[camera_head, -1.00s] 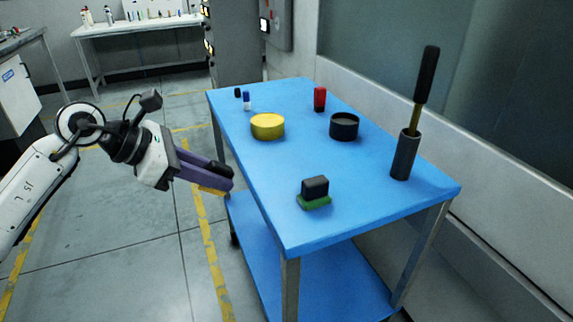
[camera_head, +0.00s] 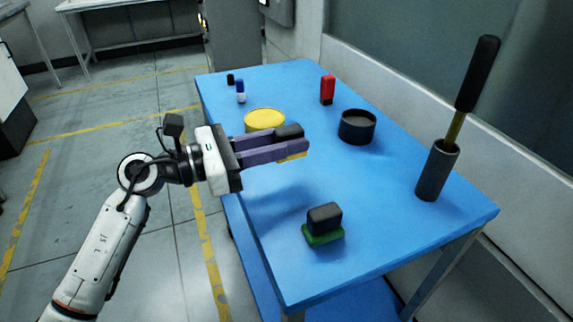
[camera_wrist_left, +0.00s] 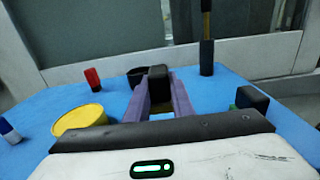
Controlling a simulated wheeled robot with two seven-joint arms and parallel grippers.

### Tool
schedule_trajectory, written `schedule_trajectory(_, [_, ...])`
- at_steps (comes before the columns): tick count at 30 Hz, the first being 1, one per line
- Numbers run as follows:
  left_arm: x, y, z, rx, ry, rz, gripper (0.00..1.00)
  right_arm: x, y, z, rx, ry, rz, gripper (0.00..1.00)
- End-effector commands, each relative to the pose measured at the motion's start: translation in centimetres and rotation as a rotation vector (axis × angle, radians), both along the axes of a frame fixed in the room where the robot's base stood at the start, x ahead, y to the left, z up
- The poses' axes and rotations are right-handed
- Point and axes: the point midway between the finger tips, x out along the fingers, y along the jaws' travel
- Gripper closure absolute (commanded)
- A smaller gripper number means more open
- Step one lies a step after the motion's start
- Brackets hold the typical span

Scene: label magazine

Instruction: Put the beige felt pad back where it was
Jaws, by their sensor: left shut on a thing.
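My left gripper (camera_head: 293,141) is shut on a pad (camera_head: 289,131) with a dark block-shaped top and a yellow-beige underside, which I take as the beige felt pad. The fingers grip its sides and hold it above the blue table, near the yellow round tin. In the left wrist view the pad's dark top (camera_wrist_left: 158,84) stands between the purple fingers, with a strip of the yellowish underside below. A similar dark block on a green pad (camera_head: 323,237) sits at the table's near side. My right gripper is not in view.
The blue table (camera_head: 390,205) also bears a yellow round tin (camera_head: 264,119), a black open cup (camera_head: 357,127), a red marker-like block (camera_head: 327,90), a small blue-and-white bottle (camera_head: 240,92) and a tall dark holder (camera_head: 436,172) with a black-handled tool. The table's middle is clear.

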Motion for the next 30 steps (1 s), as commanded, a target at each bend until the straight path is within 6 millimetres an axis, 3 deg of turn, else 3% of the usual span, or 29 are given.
schedule_trajectory(12, [0.0, 0.0, -5.3, -0.001, 0.003, 0.0, 1.0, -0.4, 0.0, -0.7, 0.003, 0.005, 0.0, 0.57])
schedule_trajectory(20, [0.0, 0.0, -5.8, 0.002, 0.0, -0.001, 1.0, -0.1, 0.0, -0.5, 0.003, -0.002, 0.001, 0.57])
schedule_trajectory(21, [0.0, 0.0, -5.9, 0.003, 0.0, -0.001, 0.75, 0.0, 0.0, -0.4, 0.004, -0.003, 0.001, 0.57])
schedule_trajectory(25, [0.0, 0.0, -5.8, 0.003, 0.0, -0.001, 0.53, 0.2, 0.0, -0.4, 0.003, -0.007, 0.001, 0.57])
schedule_trajectory(30, [0.0, 0.0, -5.8, 0.002, 0.0, -0.001, 0.5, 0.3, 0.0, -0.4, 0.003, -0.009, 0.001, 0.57])
